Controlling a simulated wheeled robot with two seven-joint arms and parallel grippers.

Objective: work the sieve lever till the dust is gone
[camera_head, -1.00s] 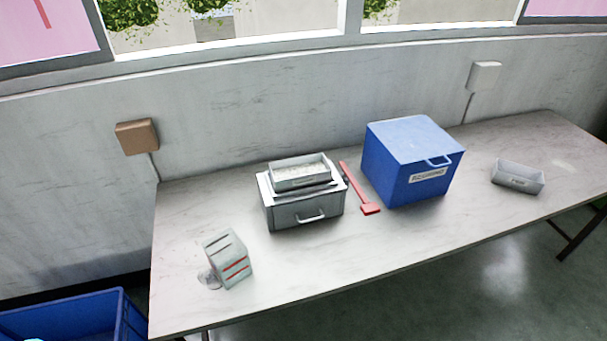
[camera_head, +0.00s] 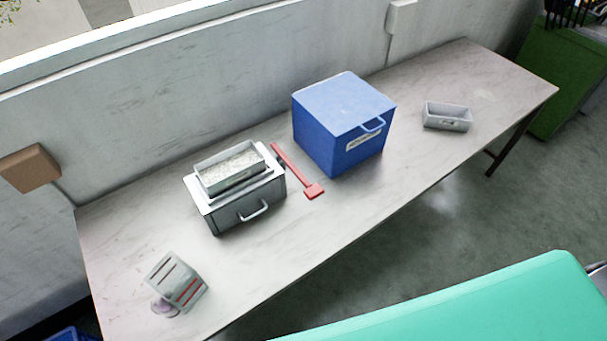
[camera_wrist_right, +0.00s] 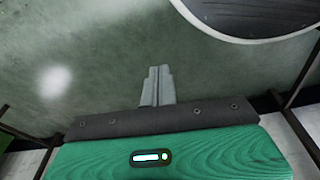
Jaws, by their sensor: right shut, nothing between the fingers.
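The sieve (camera_head: 235,205) is a grey box with a front handle, standing on the table in the head view. A tray of pale granules (camera_head: 232,170) sits on its top. A red lever (camera_head: 293,169) with a flat square end slopes along its right side, between it and the blue box; I cannot tell how it joins the sieve. No dust can be made out at this size. My right gripper (camera_wrist_right: 157,85) shows in the right wrist view, its fingers together and empty above the grey-green floor, away from the sieve. My left gripper is not in view.
A blue lidded box (camera_head: 340,125) with a handle and label stands right of the lever. A small grey bin (camera_head: 447,117) is farther right on the table (camera_head: 300,235). A slotted grey block (camera_head: 177,282) stands at front left.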

